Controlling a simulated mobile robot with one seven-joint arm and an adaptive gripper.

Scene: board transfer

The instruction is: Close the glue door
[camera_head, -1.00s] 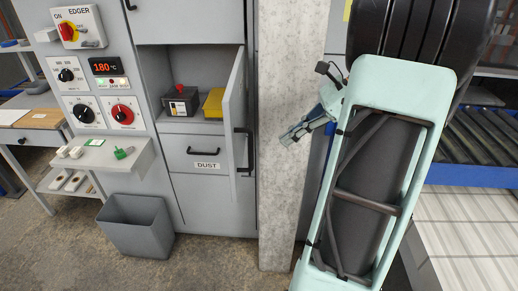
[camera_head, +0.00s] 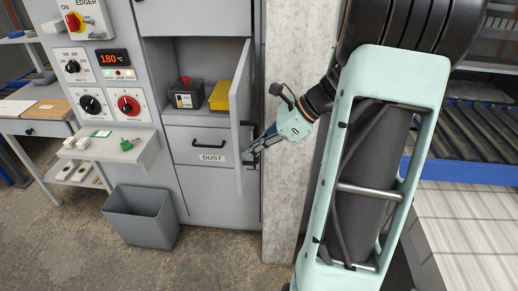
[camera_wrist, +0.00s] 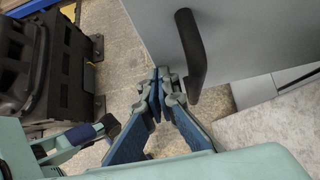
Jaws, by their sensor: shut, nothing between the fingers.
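The grey glue door (camera_head: 240,98) stands open, seen nearly edge-on, at the right of a shelf compartment in the grey cabinet. In the wrist view the door (camera_wrist: 250,35) is a broad grey panel with a black bar handle (camera_wrist: 190,55). The handle also shows in the head view (camera_head: 247,135). My gripper (camera_head: 246,158) is shut and empty, at the door's outer side by the lower end of the handle. In the wrist view its fingertips (camera_wrist: 162,76) are just left of the handle's lower end; I cannot tell if they touch the door.
A dark box with a red knob (camera_head: 186,95) and a yellow box (camera_head: 221,95) stand in the compartment. The dust drawer (camera_head: 195,146) is below. A concrete pillar (camera_head: 297,55) stands right of the door. A grey bin (camera_head: 140,217) is on the floor.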

